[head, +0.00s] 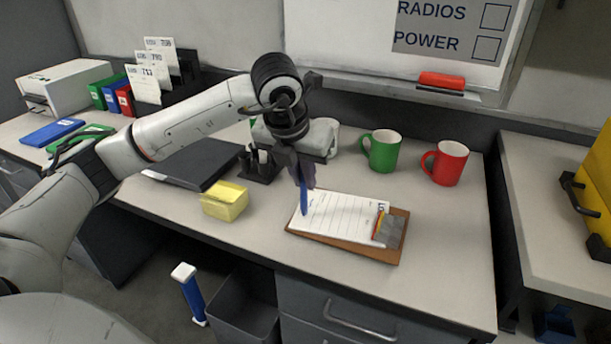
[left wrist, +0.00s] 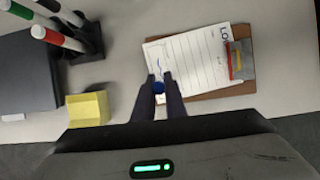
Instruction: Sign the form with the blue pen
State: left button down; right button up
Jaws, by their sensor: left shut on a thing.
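My left gripper (head: 303,180) is shut on the blue pen (head: 304,201), which points down, nearly upright, over the left part of the form. The form (head: 345,215) is a white lined sheet on a brown clipboard (head: 340,248) with a grey clip at its right end. The pen's lower end meets the sheet in the head view; I cannot tell for sure whether it touches. In the left wrist view the pen's blue top (left wrist: 158,87) shows between the fingers, and a thin blue line shows on the form (left wrist: 190,58) just beyond it. My right gripper is not in view.
A yellow block (head: 224,202) sits left of the clipboard. A dark pen holder (head: 260,167) stands behind, beside a dark flat case (head: 190,168). A green mug (head: 383,152) and a red mug (head: 446,163) stand behind and right. The desk right of the clipboard is clear.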

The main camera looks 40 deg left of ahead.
pick_arm(q)
jog(key=shift+r, duration=0.1)
jog(key=shift+r+p, duration=1.75)
jog(key=shift+r, duration=0.65)
